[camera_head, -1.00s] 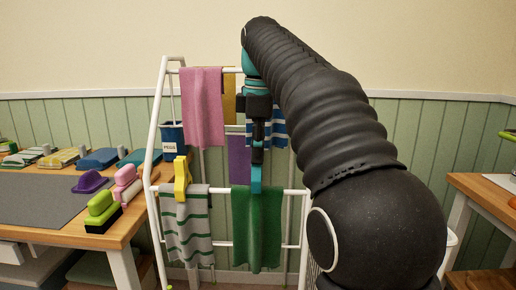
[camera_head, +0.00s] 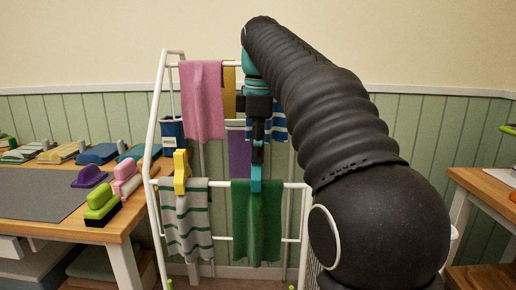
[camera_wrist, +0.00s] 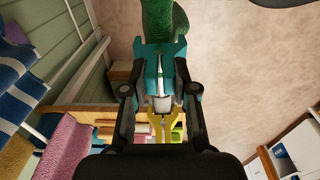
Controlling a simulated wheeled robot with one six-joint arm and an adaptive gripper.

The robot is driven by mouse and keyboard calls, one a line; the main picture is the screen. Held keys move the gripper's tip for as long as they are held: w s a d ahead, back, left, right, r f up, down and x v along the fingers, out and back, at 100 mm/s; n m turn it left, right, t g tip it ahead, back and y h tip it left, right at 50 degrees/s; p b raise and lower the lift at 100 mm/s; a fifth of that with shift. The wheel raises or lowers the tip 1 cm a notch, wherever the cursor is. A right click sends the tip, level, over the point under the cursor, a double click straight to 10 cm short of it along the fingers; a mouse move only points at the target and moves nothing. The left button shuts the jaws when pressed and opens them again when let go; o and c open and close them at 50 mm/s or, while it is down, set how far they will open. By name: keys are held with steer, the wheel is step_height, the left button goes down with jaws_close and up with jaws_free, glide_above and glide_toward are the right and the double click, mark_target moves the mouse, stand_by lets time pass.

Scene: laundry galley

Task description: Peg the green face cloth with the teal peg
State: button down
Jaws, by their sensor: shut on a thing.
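The green face cloth (camera_head: 268,222) hangs over the front lower rail of the white drying rack. My gripper (camera_head: 257,160) points down just above this cloth and is shut on the teal peg (camera_head: 256,181). The peg's lower end overlaps the cloth's top edge in the head view; I cannot tell whether it grips the cloth and rail. In the wrist view the teal peg (camera_wrist: 161,65) sits between my gripper's fingers (camera_wrist: 161,92), with the green cloth (camera_wrist: 162,22) right at its far end.
A striped grey cloth (camera_head: 187,225) with a yellow peg (camera_head: 181,172) hangs left on the same rail. Pink (camera_head: 202,105) and purple (camera_head: 239,155) cloths hang behind. A table (camera_head: 118,230) with brushes stands left. My arm hides the rack's right side.

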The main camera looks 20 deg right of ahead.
steer(key=shift+f+b, duration=0.35)
steer(key=shift+f, duration=0.2)
steer(key=c, duration=0.8)
jaws_free()
